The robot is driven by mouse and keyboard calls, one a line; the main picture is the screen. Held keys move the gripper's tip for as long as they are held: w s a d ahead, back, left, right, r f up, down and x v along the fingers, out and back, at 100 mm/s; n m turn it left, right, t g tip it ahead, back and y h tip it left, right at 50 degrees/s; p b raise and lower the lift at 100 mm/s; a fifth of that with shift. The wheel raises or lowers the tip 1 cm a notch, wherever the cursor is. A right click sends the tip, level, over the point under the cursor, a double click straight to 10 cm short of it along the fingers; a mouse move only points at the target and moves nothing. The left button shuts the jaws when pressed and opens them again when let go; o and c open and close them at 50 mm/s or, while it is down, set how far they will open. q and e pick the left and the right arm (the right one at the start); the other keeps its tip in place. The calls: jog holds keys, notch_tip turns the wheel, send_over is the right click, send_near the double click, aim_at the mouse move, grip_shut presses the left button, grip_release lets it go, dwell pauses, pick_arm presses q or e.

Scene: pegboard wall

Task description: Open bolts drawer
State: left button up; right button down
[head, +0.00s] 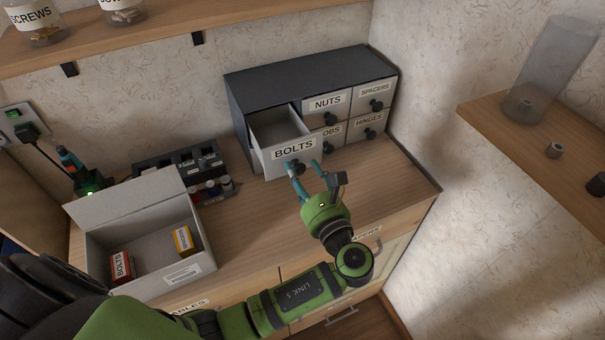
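The bolts drawer (293,151) is the upper left drawer of a small dark cabinet (300,72) on the counter. It is pulled well out, and its empty-looking inside (277,126) shows from above. Its front has a round black knob (298,167). My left gripper (302,164) is right in front of the drawer front, with its teal fingers spread on either side of the knob. I see a gap between the fingers and the knob, at least on the right side. My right gripper is not in view.
The nuts, spacers and hinges drawers (366,128) are shut. An open cardboard box (150,270) holding a red box and a yellow box stands at left. A dark rack (180,160) stands behind it. A right wall shelf (530,150) carries a clear cylinder.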

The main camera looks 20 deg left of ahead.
pick_arm(q)
jog(key=shift+s+d, duration=0.25)
jog(key=shift+d, duration=0.1)
jog(key=v, duration=1.1)
jog(key=shift+s, duration=0.1)
